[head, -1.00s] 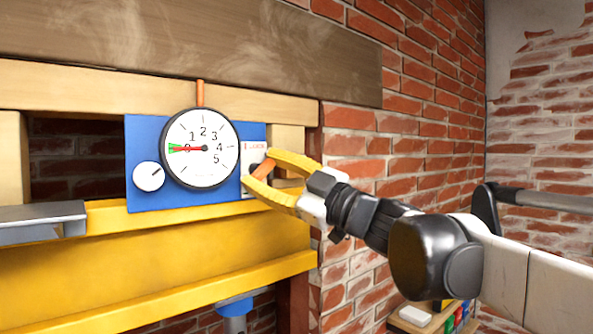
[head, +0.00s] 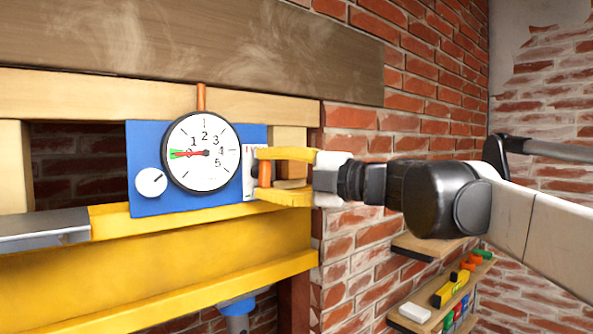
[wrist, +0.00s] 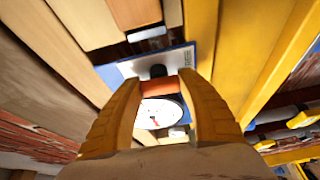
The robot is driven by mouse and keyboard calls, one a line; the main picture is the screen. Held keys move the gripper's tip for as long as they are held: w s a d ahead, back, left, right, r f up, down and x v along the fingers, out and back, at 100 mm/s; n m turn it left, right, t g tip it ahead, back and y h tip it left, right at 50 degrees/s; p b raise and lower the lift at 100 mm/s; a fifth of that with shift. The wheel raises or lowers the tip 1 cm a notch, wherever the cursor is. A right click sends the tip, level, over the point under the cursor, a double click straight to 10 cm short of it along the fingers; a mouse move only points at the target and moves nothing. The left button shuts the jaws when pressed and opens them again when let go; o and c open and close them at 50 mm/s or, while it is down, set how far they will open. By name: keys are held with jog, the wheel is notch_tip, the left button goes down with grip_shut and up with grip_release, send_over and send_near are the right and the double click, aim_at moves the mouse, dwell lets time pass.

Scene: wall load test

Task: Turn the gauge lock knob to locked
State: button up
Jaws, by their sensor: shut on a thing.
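The gauge lock knob has an orange grip (head: 265,173) at the right edge of the blue panel (head: 150,205), beside a white label plate (head: 248,160) with small red lettering that my fingers partly hide. My gripper (head: 262,175) reaches in from the right, its two yellow fingers above and below the orange grip, shut on it. In the wrist view the orange grip (wrist: 158,88) sits between the fingertips, with the knob's dark base (wrist: 157,71) beyond. The round white gauge (head: 203,172) has its red needle near 0, over a green zone.
A small white dial (head: 151,182) sits left of the gauge. A yellow beam (head: 190,245) runs below the panel, with a grey metal piece (head: 45,228) at left. Shelves with small items (head: 450,290) hang low on the brick wall at right.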

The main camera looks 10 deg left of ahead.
jog(key=shift+n, duration=0.4)
jog(key=o, duration=0.9)
jog(key=v, duration=1.2)
jog(key=shift+r, duration=0.2)
